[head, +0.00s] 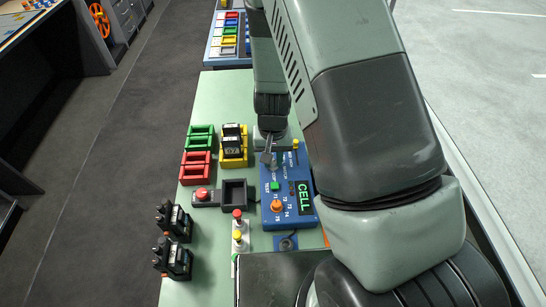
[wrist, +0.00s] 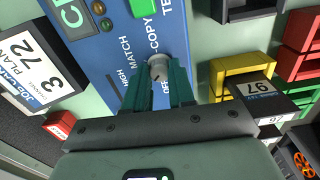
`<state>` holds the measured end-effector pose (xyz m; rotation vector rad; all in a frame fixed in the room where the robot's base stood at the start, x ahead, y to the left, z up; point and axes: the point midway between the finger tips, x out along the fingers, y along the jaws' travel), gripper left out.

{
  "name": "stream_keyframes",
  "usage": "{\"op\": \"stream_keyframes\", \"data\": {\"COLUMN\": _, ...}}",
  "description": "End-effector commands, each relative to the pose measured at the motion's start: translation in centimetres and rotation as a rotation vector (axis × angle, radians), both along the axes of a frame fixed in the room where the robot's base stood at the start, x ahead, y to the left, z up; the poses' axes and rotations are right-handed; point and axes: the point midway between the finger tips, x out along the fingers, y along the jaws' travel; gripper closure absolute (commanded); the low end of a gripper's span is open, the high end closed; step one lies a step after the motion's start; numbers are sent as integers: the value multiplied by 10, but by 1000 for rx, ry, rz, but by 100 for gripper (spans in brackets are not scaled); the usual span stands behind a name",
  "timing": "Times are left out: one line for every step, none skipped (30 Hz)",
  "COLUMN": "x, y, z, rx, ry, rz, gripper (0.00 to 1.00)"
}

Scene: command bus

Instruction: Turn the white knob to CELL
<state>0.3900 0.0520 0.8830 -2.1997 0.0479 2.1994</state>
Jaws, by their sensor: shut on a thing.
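My gripper (head: 267,156) is over the far left part of a blue control panel (head: 294,214) in the head view; the arm covers part of the panel. In the wrist view, my gripper (wrist: 158,82) is shut on the white knob (wrist: 158,66), one green finger on either side of it.
The panel also has an orange knob (head: 276,205) and a green button (head: 275,187). A yellow bin (head: 232,158) with black blocks stands left of the gripper, beside red bins (head: 195,167) and green bins (head: 199,137). A black tray (head: 223,205) lies nearer.

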Motion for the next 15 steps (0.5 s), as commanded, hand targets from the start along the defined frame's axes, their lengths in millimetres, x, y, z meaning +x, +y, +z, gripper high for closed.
{"op": "stream_keyframes", "data": {"x": 0, "y": 0, "z": 0, "rx": 0, "ry": 0, "rz": -32, "gripper": 100}}
{"op": "stream_keyframes", "data": {"x": 0, "y": 0, "z": 1, "rx": 0, "ry": 0, "rz": -51, "gripper": 100}}
{"op": "stream_keyframes", "data": {"x": 0, "y": 0, "z": 1, "rx": 0, "ry": 0, "rz": -75, "gripper": 100}}
{"op": "stream_keyframes", "data": {"x": 0, "y": 0, "z": 1, "rx": 0, "ry": 0, "rz": -93, "gripper": 100}}
{"op": "stream_keyframes", "data": {"x": 0, "y": 0, "z": 1, "rx": 0, "ry": 0, "rz": -108, "gripper": 100}}
{"op": "stream_keyframes", "data": {"x": 0, "y": 0, "z": 1, "rx": 0, "ry": 0, "rz": -127, "gripper": 100}}
{"op": "stream_keyframes", "data": {"x": 0, "y": 0, "z": 1, "rx": 0, "ry": 0, "rz": -140, "gripper": 100}}
{"op": "stream_keyframes", "data": {"x": 0, "y": 0, "z": 1, "rx": 0, "ry": 1, "rz": -151, "gripper": 100}}
{"op": "stream_keyframes", "data": {"x": 0, "y": 0, "z": 1, "rx": 0, "ry": 1, "rz": -165, "gripper": 100}}
{"op": "stream_keyframes", "data": {"x": 0, "y": 0, "z": 1, "rx": 0, "ry": 1, "rz": -175, "gripper": 100}}
{"op": "stream_keyframes", "data": {"x": 0, "y": 0, "z": 1, "rx": 0, "ry": 1, "rz": -183, "gripper": 100}}
{"op": "stream_keyframes", "data": {"x": 0, "y": 0, "z": 1, "rx": 0, "ry": 1, "rz": -193, "gripper": 100}}
{"op": "stream_keyframes", "data": {"x": 0, "y": 0, "z": 1, "rx": 0, "ry": 1, "rz": -199, "gripper": 100}}
{"op": "stream_keyframes", "data": {"x": 0, "y": 0, "z": 1, "rx": 0, "ry": 1, "rz": -204, "gripper": 100}}
{"op": "stream_keyframes", "data": {"x": 0, "y": 0, "z": 1, "rx": 0, "ry": 1, "rz": -210, "gripper": 100}}
